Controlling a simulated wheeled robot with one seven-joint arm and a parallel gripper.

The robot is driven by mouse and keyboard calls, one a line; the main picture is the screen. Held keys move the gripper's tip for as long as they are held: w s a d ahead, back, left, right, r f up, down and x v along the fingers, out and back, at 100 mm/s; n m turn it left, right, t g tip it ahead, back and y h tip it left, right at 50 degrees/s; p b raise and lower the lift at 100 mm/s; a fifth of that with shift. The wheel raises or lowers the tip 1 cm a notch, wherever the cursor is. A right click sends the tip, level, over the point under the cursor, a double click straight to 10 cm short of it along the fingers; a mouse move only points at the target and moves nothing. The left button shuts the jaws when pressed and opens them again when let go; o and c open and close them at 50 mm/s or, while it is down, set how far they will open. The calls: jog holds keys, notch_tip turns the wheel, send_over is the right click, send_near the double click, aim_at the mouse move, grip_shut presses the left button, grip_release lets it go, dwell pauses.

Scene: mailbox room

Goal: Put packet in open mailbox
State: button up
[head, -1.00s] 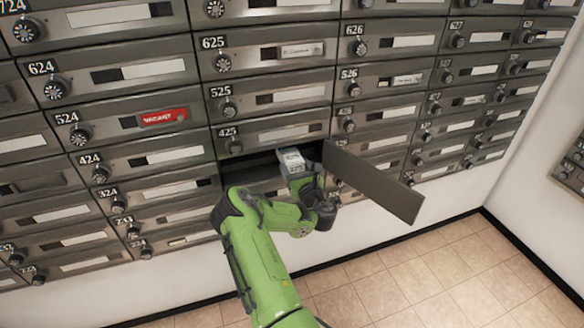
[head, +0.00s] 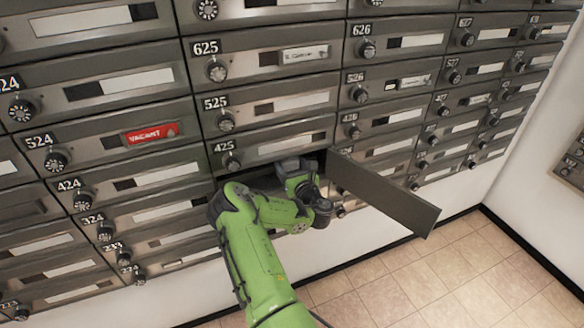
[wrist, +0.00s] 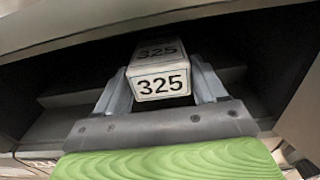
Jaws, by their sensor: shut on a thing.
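The packet (wrist: 160,84) is a small white box marked 325 in the wrist view. My gripper (wrist: 161,90) is shut on it, with one finger on each side. The packet is at the dark opening of the open mailbox (wrist: 60,85), with the box interior around and behind it. In the head view my gripper (head: 296,170) is at the opening below mailbox 425, and the packet is hidden there. The mailbox's door (head: 385,192) hangs open to the right of my gripper.
Closed mailboxes with dials and label slots surround the opening. One to the left carries a red VACANT label (head: 152,134). The tiled floor (head: 440,275) is clear at the lower right, beside a white wall (head: 535,190).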

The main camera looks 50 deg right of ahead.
jog(key=shift+w+a, duration=0.15)
jog(key=shift+w, duration=0.15)
jog(key=o, duration=1.1)
